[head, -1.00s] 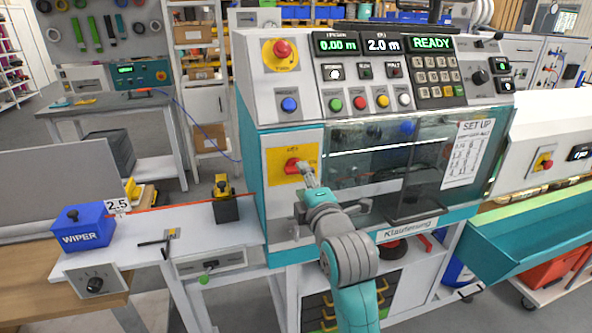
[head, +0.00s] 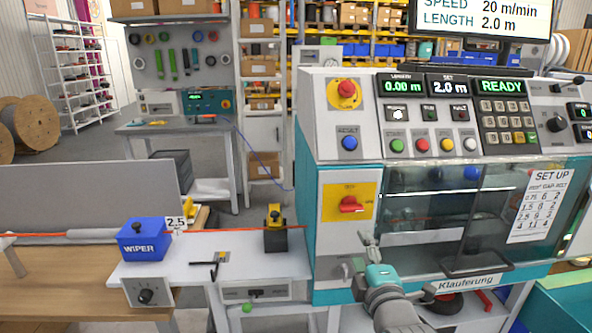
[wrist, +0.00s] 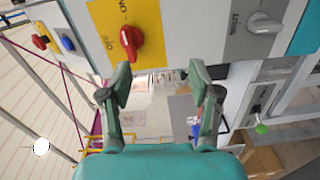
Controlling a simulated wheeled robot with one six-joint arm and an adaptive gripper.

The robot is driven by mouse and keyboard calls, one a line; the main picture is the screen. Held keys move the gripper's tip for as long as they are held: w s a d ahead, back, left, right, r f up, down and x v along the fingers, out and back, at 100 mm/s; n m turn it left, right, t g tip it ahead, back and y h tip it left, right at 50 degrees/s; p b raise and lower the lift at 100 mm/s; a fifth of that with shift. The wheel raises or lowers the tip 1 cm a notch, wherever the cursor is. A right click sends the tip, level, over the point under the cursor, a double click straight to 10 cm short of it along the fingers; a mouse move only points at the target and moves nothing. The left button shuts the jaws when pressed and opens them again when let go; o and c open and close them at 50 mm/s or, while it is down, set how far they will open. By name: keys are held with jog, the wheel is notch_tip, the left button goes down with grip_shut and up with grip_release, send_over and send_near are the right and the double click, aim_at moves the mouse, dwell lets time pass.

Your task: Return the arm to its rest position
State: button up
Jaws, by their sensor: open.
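My gripper (head: 369,239) is in front of the cable machine (head: 335,262), a little below its red rotary switch (head: 351,204) on a yellow plate. In the wrist view my gripper (wrist: 160,82) has its two fingers spread apart with nothing between them. The red switch (wrist: 131,42) shows above the left finger there, apart from it. My arm reaches up from the bottom of the head view.
A blue wiper box (head: 143,240) and a black and yellow device (head: 275,230) stand on the white bench (head: 195,247), with an orange cable along it. The machine's clear guard (head: 440,215) is right of my gripper. Open floor lies behind the bench.

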jog(key=s+f+m+g, duration=0.1)
jog(key=s+f+m, duration=0.7)
jog(key=s+f, duration=1.35)
jog(key=s+f+m+g, duration=0.1)
jog(key=s+m, duration=0.7)
jog(key=s, duration=1.8)
jog(key=shift+s+f+m+g, duration=0.35)
jog(key=shift+f+m+g, duration=0.05)
jog(key=shift+g, duration=0.1)
